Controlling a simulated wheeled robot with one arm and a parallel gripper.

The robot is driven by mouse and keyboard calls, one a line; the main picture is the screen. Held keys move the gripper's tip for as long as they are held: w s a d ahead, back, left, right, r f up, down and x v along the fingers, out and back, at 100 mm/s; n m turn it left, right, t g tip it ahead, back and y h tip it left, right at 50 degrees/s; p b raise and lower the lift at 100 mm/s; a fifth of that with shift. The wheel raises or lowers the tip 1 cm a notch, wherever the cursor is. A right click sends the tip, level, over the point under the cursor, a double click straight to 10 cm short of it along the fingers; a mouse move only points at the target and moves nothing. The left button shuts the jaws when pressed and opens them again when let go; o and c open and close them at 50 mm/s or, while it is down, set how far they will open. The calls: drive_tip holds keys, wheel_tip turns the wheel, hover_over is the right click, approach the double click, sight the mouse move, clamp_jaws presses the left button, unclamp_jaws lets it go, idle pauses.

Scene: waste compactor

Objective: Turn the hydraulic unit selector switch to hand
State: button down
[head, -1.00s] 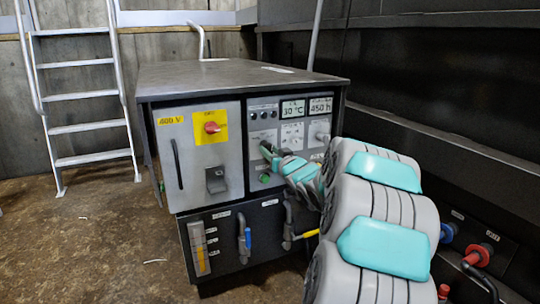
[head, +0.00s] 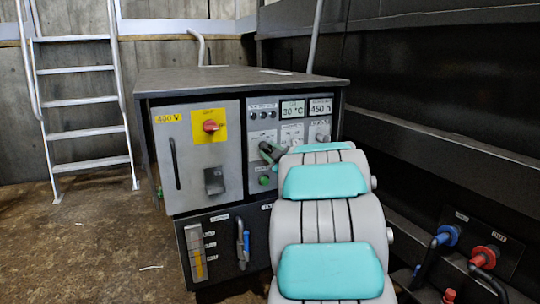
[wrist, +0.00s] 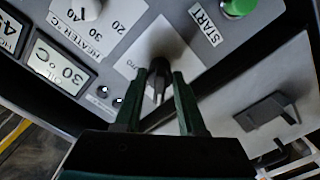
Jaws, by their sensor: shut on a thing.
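The selector switch (wrist: 159,68) is a dark knob on a pale plate of the hydraulic unit's front panel. In the wrist view it sits between the two dark green fingers of my gripper (wrist: 159,80), which is shut on it near the fingertips. Its label is mostly hidden; only a few letters show at the left. In the head view my gripper (head: 271,152) reaches the panel's lower middle, above the green start button (head: 264,180). My arm covers part of the panel, and the switch's exact angle is hard to tell.
The hydraulic unit (head: 240,82) has a red rotary switch on a yellow plate (head: 209,126), a 30 °C display (head: 292,111) and a heater dial (wrist: 88,8). A blue-handled valve (head: 246,243) is below. A ladder (head: 85,98) stands left; open floor lies in front.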

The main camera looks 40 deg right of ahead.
drive_tip(key=shift+f+n, duration=0.15)
drive_tip(key=shift+n, duration=0.25)
drive_tip(key=c, duration=0.9)
unclamp_jaws()
drive_tip(key=shift+o, duration=0.2)
drive_tip(key=v, duration=0.8)
drive_tip(key=shift+p, duration=0.4)
drive_tip(key=shift+w+a, duration=0.1)
